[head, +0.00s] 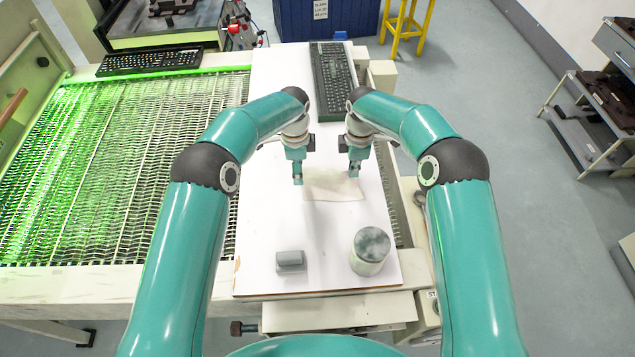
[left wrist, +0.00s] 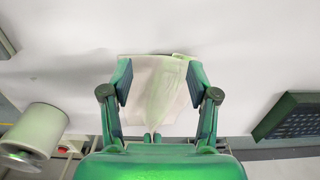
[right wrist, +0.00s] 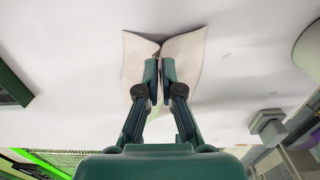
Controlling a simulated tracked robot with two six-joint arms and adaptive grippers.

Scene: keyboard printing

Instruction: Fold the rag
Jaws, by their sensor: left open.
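The rag (head: 333,188) is a cream cloth lying on the white board, below and between my two grippers in the head view. My left gripper (head: 297,180) is open at its left side. The pinched cloth is partly hidden by the fingers.
On the white board (head: 265,215), a jar with a mottled lid (head: 370,248) and a grey block (head: 290,261) stand near the front. A black keyboard (head: 331,75) lies at the back. A green-lit mesh belt (head: 110,170) runs along the left.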

